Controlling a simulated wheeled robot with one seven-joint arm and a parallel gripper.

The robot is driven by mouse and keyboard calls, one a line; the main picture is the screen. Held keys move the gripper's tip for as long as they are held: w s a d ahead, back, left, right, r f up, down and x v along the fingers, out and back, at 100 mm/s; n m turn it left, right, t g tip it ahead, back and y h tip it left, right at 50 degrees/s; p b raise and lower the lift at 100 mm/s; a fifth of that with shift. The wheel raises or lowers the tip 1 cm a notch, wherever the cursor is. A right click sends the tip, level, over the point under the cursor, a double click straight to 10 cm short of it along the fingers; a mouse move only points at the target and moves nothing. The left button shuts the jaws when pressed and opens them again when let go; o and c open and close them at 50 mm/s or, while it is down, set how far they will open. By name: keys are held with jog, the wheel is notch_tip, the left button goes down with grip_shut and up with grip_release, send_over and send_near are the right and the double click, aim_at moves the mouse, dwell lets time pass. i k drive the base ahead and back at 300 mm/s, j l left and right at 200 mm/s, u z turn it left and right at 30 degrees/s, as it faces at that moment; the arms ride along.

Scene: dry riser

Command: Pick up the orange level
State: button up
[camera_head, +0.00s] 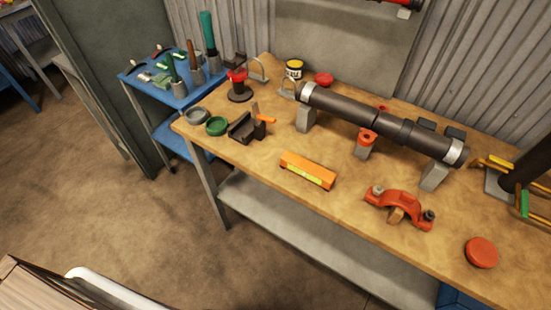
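The orange level (308,170) is a short bar with a yellow-green strip along its near side. It lies on the wooden workbench (330,205), close to the bench's front edge. Nothing covers it. My gripper does not show in this view.
Behind the level, a dark pipe (385,122) rests on grey blocks. A red-orange clamp (398,205) lies to its right, and a dark vise-like block (246,128) to its left. A red disc (481,252) is at the far right. A blue cart (150,85) with tools stands left of the bench.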

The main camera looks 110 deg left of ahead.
aim_at(322, 177)
jog(key=u, duration=2.9)
